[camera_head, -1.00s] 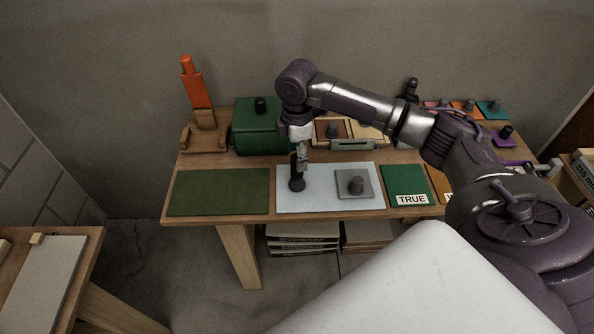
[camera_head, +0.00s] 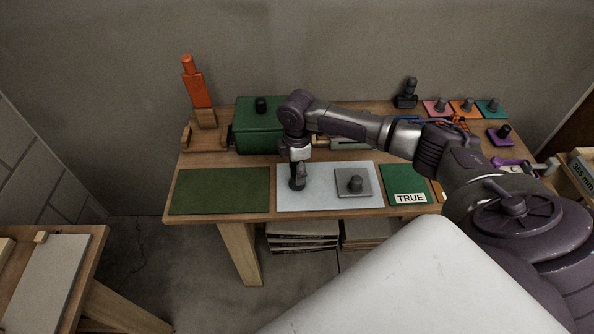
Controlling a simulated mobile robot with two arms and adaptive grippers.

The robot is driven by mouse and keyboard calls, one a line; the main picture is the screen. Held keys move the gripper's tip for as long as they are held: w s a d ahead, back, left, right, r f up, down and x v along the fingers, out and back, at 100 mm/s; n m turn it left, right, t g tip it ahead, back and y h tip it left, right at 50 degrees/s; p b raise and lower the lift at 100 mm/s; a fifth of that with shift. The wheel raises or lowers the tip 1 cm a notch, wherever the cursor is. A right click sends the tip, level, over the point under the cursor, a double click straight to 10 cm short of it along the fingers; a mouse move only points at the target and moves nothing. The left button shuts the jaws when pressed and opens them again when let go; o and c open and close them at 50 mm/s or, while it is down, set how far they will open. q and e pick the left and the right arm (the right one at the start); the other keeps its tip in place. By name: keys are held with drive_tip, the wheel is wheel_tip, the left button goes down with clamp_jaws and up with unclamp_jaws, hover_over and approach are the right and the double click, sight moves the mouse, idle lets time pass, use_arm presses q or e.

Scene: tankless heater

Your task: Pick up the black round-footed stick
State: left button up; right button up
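The black round-footed stick (camera_head: 297,184) stands upright on the left part of the white mat (camera_head: 315,198). My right gripper (camera_head: 298,170) points down over the stick, its fingers at the stick's upper part and hiding much of it. I cannot tell whether the fingers are closed on the stick or only around it. The round foot appears to rest on the mat. My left gripper is out of view.
A grey square plate with a knob (camera_head: 356,184) lies on the mat, right of the stick. A green mat (camera_head: 220,192) is left, a green box (camera_head: 258,133) behind. A TRUE card (camera_head: 408,184) is right.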

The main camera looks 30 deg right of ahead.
clamp_jaws()
drive_tip(key=shift+r, duration=0.1)
